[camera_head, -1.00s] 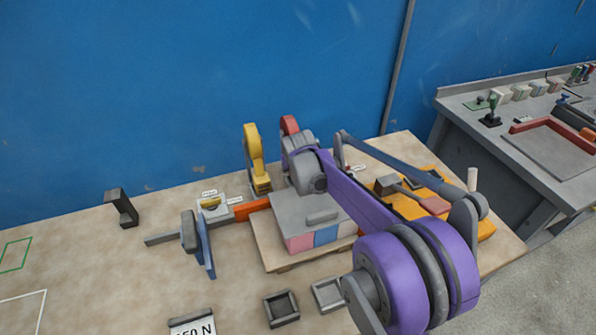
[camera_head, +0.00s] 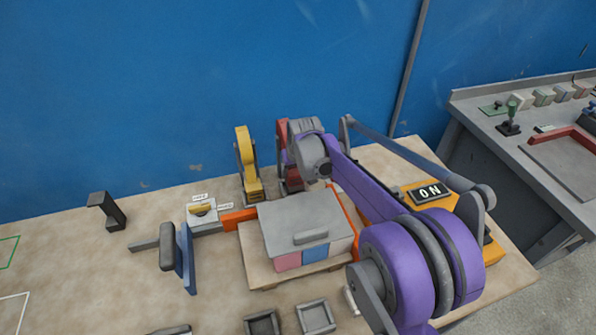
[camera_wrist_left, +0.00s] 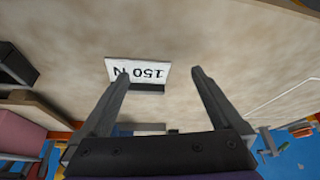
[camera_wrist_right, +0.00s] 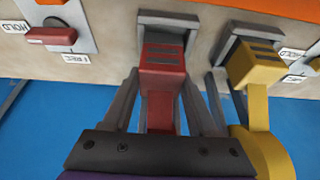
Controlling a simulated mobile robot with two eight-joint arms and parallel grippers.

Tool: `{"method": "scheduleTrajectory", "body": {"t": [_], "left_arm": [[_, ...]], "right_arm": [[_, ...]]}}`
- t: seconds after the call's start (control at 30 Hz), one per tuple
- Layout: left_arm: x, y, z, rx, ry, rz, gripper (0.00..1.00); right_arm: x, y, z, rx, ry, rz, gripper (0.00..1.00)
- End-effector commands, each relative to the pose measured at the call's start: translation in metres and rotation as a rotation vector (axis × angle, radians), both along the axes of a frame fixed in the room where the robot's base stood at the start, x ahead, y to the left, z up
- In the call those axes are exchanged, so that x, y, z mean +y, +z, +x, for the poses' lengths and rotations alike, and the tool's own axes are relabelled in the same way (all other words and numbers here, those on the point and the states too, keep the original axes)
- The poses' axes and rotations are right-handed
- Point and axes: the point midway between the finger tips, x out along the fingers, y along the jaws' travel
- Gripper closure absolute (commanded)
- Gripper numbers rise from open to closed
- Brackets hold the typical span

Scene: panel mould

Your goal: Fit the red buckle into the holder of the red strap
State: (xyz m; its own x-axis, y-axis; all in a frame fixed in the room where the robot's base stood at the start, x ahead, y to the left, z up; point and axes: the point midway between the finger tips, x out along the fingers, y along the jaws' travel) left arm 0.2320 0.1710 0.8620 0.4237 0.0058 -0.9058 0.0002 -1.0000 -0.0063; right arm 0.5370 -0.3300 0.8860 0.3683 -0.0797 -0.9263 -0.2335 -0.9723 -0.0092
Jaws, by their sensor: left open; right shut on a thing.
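The red buckle (camera_wrist_right: 163,68) is between the fingers of my right gripper (camera_wrist_right: 160,78), which is shut on it. In the right wrist view its slotted end lies at the grey holder (camera_wrist_right: 168,22); I cannot tell whether it is seated inside. In the head view the red part (camera_head: 282,135) stands behind my right wrist (camera_head: 309,152), which hides much of it. A similar yellow buckle (camera_wrist_right: 255,68) is at its own grey holder beside it. My left gripper (camera_wrist_left: 160,73) is open and empty above the table by a "150 N" label (camera_wrist_left: 138,71); the head view does not show it.
A red lever switch (camera_wrist_right: 50,36) is left of the holder in the right wrist view. The grey mould (camera_head: 300,220) sits on a wooden board. An orange box with an "ON" display (camera_head: 430,191), a blue plate (camera_head: 186,258) and small trays (camera_head: 315,317) surround it. The left table is mostly clear.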

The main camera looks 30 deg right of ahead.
Motion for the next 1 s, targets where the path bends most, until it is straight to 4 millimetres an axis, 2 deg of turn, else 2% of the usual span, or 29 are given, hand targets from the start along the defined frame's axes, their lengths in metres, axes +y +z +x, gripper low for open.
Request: {"method": "scheduleTrajectory", "body": {"t": [0.03,0.1,0.4,0.67,0.7,0.83,1.0], "left_arm": [[0.0,-0.011,-0.002,0.004,0.0,0.0,0.0],[0.0,-0.014,-0.003,0.005,0.0,0.0,0.0],[0.0,-0.013,-0.002,0.004,0.0,0.0,0.0],[0.0,-0.018,-0.003,0.006,0.0,0.0,0.0],[0.0,-0.017,-0.003,0.006,0.0,0.0,0.0],[0.0,-0.017,-0.003,0.005,0.0,0.0,0.0],[0.0,-0.017,-0.003,0.005,0.0,0.0,0.0]], "right_arm": [[-0.001,-0.014,-0.001,0.002,-0.001,-0.004,1.0],[-0.002,-0.018,-0.001,0.001,-0.001,-0.004,1.0],[-0.002,-0.017,-0.001,-0.001,-0.001,-0.004,1.0],[-0.002,-0.025,-0.001,-0.001,-0.001,-0.004,1.0],[-0.002,-0.024,-0.001,-0.001,-0.001,-0.004,0.33],[-0.002,-0.024,-0.001,-0.001,-0.001,-0.004,0.11],[-0.002,-0.023,-0.001,-0.001,-0.001,-0.004,0.11]]}}
